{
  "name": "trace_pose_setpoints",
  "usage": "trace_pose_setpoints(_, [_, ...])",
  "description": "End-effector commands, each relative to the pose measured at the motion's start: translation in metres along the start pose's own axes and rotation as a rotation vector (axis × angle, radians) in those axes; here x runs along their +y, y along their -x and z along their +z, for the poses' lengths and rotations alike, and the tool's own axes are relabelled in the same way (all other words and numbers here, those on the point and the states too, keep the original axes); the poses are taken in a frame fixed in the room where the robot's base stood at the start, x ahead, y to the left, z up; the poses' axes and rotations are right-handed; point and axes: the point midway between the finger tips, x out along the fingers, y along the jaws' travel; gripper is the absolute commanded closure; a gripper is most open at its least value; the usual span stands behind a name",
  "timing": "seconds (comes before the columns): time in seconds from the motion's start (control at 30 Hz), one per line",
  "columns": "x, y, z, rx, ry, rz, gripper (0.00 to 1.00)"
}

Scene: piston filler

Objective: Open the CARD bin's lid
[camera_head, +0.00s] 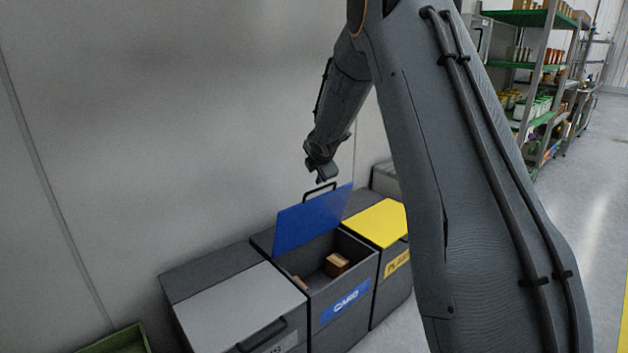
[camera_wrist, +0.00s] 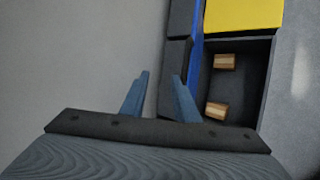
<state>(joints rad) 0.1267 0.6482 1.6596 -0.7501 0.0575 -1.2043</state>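The CARD bin (camera_head: 316,300) is a dark box with a blue label, between two other bins. Its blue lid (camera_head: 311,219) stands raised and steeply tilted at the back, with a dark handle (camera_head: 320,189) on its upper edge. The bin's inside is exposed, with brown cardboard pieces in it. My gripper (camera_head: 322,176) is just above the lid's handle and seems apart from it. In the wrist view my gripper (camera_wrist: 157,95) has its two fingers spread with nothing between them. The lid shows there edge-on as a blue strip (camera_wrist: 197,70), right of the fingers.
A bin with a yellow lid (camera_head: 377,222) stands to the right and a bin with a grey lid (camera_head: 236,309) to the left, both shut. A wall (camera_head: 150,130) rises close behind. Shelves (camera_head: 535,70) stand far right; the floor there is clear.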

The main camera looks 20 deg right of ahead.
Motion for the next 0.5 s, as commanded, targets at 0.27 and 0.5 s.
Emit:
trace_pose_setpoints(0.27, [0.0018, 0.0117, -0.0003, 0.000, 0.000, 0.003, 0.72])
trace_pose_setpoints(0.5, [0.0027, 0.0117, -0.0010, 0.001, 0.001, 0.005, 0.72])
